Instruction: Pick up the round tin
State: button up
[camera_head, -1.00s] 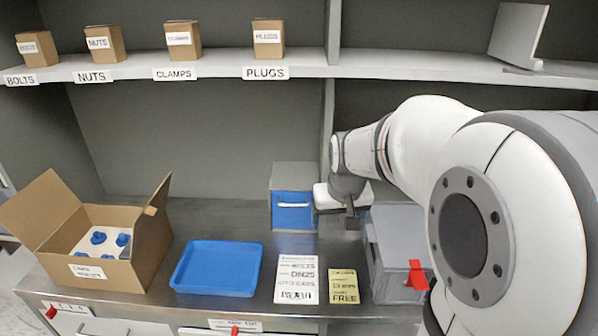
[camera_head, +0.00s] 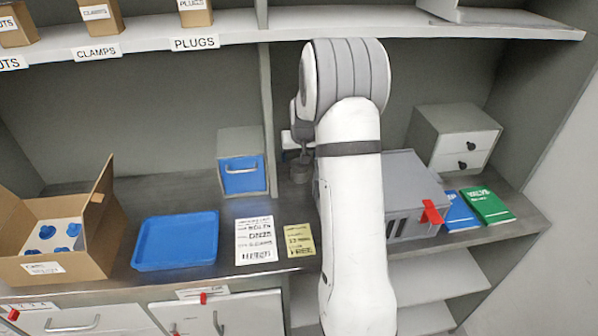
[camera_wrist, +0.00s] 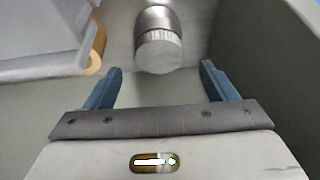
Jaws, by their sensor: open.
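In the wrist view, the round tin (camera_wrist: 158,42) is a silvery metal cylinder with a ribbed band. It lies ahead of my gripper (camera_wrist: 160,80), roughly centred between the two blue fingers. The fingers are apart, with nothing between them, and the tin shows beyond their tips. In the head view, my arm reaches to the back of the bench, right of the small blue-fronted cabinet. My own arm hides much of that spot, and I cannot surely tell the tin from my gripper there.
A grey case (camera_head: 405,168) with a red latch stands right of my arm. The blue-fronted cabinet (camera_head: 241,150) and a shelf divider (camera_head: 267,120) stand left. A blue tray (camera_head: 176,241), open carton (camera_head: 98,240), labels, books (camera_head: 486,206) and a drawer unit (camera_head: 455,140) share the bench.

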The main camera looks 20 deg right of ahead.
aim_at(299, 164)
jog(key=x, duration=0.3)
jog(key=p+x, duration=0.1)
jog(key=shift+s+a+f, duration=0.1)
jog(key=shift+s+f, duration=0.15)
jog(key=shift+f, duration=0.05)
jog(key=c, duration=1.1)
